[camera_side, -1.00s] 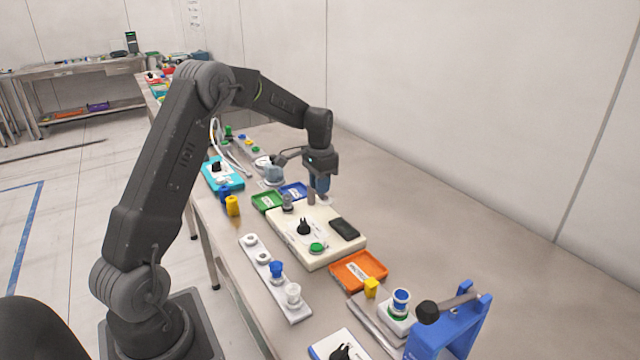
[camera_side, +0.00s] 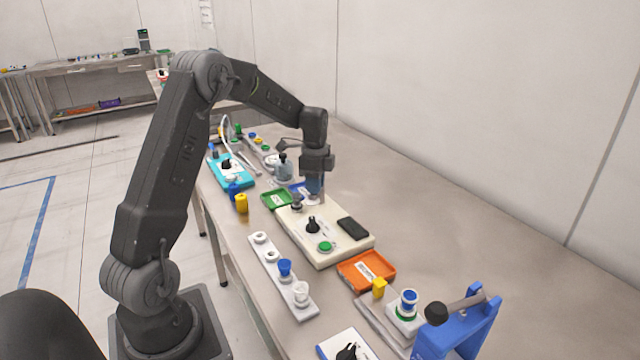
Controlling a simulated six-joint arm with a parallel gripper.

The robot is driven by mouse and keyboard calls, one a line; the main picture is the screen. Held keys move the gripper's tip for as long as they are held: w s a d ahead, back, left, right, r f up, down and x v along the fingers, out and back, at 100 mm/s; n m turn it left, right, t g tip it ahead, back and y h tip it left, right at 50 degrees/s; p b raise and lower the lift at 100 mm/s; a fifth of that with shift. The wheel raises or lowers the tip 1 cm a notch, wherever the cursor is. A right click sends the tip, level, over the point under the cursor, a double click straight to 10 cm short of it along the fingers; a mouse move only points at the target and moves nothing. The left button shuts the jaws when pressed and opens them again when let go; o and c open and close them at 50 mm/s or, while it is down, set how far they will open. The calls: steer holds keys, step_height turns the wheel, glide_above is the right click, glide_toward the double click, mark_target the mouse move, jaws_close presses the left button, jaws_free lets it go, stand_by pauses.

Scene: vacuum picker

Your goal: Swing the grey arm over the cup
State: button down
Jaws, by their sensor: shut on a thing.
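The cream-coloured vacuum picker box (camera_side: 337,253) sits mid-table, with a black knob, a green button and a dark pad on top. A short grey post (camera_side: 322,197) stands at its far edge, and a small grey round piece (camera_side: 297,205) sits at its far left corner. My gripper (camera_side: 314,187) points down at that far edge, just left of the post, and is shut. What it holds looks like part of the grey arm, but the fingers and wrist hide most of it. A white cup (camera_side: 301,292) and a blue cup (camera_side: 285,267) stand in a pale rack; which cup is meant is unclear.
An orange tray (camera_side: 381,272) lies in front of the box. A blue stand (camera_side: 468,330) is at front right. The table right of the box is clear.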

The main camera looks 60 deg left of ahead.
steer(key=m, duration=0.1)
steer(key=a+m, duration=0.1)
steer(key=m, duration=0.1)
steer(key=s+m, duration=0.1)
steer(key=shift+a, duration=0.3)
steer(key=shift+s+a+m, duration=0.1)
steer(key=shift+a+m, duration=0.3)
steer(key=shift+m, duration=0.65)
steer(key=shift+a+m, duration=0.35)
steer(key=shift+m, duration=0.7)
steer(key=shift+r, duration=0.1)
steer(key=c, duration=1)
jaws_free()
steer(key=shift+c, duration=0.2)
step_height(320, 180, up, 14)
